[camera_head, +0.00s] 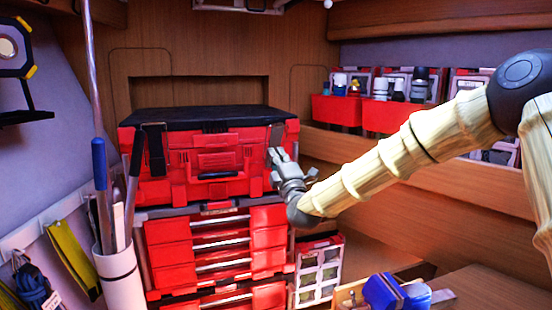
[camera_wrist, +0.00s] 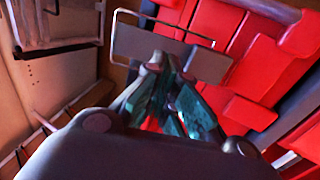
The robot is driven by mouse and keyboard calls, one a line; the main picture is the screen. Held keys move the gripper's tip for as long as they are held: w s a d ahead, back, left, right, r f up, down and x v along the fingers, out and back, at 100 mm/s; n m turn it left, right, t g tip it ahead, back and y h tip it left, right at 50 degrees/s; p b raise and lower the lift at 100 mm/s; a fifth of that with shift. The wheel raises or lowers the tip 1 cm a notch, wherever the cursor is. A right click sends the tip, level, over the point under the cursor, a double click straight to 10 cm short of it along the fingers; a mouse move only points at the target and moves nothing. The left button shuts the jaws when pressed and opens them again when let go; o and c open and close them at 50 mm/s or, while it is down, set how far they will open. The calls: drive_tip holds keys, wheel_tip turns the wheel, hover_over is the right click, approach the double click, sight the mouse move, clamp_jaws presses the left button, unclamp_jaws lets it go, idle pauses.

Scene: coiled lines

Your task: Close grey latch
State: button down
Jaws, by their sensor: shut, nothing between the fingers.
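A red toolbox (camera_head: 215,165) with a black lid stands on a stack of red drawers. A grey latch (camera_head: 277,133) is on the right of its front; in the wrist view the latch appears as a flat grey plate (camera_wrist: 195,62) with a thin wire loop. My gripper (camera_head: 273,154) is at the toolbox's front right, just below the latch. In the wrist view my gripper (camera_wrist: 170,62) has its fingertips together, overlapping the plate. I cannot tell whether they touch it. The fingers hide part of the plate. A dark latch (camera_head: 154,150) is on the toolbox's left.
Red drawers (camera_head: 218,245) stand below the toolbox. A white holder (camera_head: 119,277) with long tools is at the left. Red bins (camera_head: 385,115) with bottles line the right shelf. A blue object (camera_head: 392,291) lies at the bottom right.

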sight(270, 144)
drive_tip(key=shift+p+x, duration=0.65)
drive_tip(key=shift+x, duration=0.8)
drive_tip(key=shift+a, duration=0.15)
